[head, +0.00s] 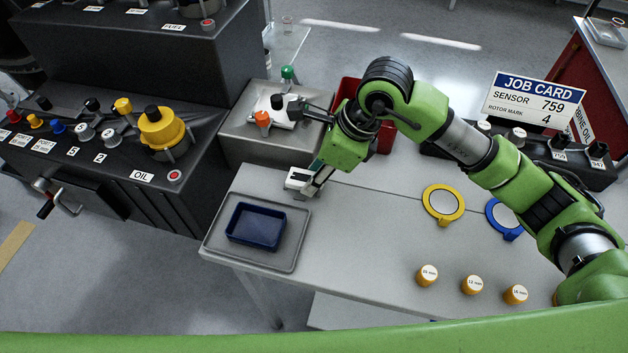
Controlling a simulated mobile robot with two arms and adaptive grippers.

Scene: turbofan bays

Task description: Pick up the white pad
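A white pad (285,122) appears to lie on top of the grey metal box at the back of the table, beside an orange-capped item (263,120). A dark finger of my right gripper partly covers it from above. My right gripper (296,142) reaches in from the right with its fingers spread wide, one over the pad and the other near the table's back edge. It looks open, with nothing between the fingers. Whether the finger touches the pad cannot be told. My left gripper is not in view.
A blue bin (256,226) stands on a grey tray (213,243) at front left. A red bin (346,92) is behind the wrist. Yellow (429,209) and blue rings and several orange caps lie at right.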

